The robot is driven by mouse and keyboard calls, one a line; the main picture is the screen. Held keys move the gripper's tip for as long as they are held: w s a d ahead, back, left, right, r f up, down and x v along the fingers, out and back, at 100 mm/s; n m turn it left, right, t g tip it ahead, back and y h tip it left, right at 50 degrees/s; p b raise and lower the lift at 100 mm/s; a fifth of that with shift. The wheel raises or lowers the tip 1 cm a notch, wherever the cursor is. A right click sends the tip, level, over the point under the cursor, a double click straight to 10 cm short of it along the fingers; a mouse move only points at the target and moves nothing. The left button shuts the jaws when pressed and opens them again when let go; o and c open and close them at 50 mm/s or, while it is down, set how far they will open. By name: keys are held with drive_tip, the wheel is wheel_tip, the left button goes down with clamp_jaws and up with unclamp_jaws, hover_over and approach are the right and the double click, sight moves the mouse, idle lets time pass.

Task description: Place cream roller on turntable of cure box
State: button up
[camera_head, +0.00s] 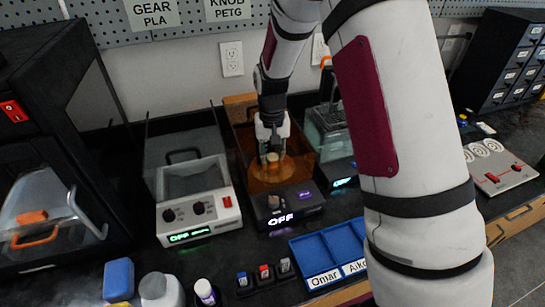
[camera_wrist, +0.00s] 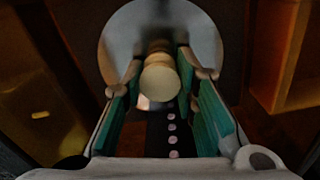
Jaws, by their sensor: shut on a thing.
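The cream roller (camera_wrist: 160,84) is a pale, round-ended piece between the green finger pads in the wrist view. It also shows small and pale in the head view (camera_head: 272,158). My gripper (camera_head: 270,145) is shut on it and points down inside the cure box (camera_head: 288,204), a dark box with amber walls and an OFF display. The round turntable (camera_wrist: 205,45) shows beyond the roller in the wrist view. The roller is over or at the turntable; I cannot tell whether it touches it.
A grey-white basin machine (camera_head: 198,205) stands left of the cure box. A clear tank (camera_head: 330,130) stands close on its right. A blue sorting tray (camera_head: 315,252) with name labels lies in front. Amber walls enclose the gripper on the sides.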

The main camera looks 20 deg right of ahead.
sight(272, 156)
drive_tip(key=o, duration=0.9)
drive_tip(key=shift+f, duration=0.15)
drive_tip(key=shift+c, duration=0.2)
drive_tip(key=s+r, duration=0.3)
drive_tip(key=r, duration=0.6)
drive_tip(key=s+r, duration=0.2)
drive_tip(key=r, duration=0.7)
drive_tip(key=s+r+n+t, duration=0.1)
drive_tip(key=s+r, duration=0.1)
drive_tip(key=s, duration=1.1)
drive_tip(key=s+r+n+t, duration=0.1)
drive_tip(key=s+r+t, duration=0.1)
drive_tip(key=s, duration=1.2)
drive_tip(key=shift+d+r+n, duration=0.15)
drive_tip(key=shift+r+n, duration=0.15)
drive_tip(key=shift+r, duration=0.15)
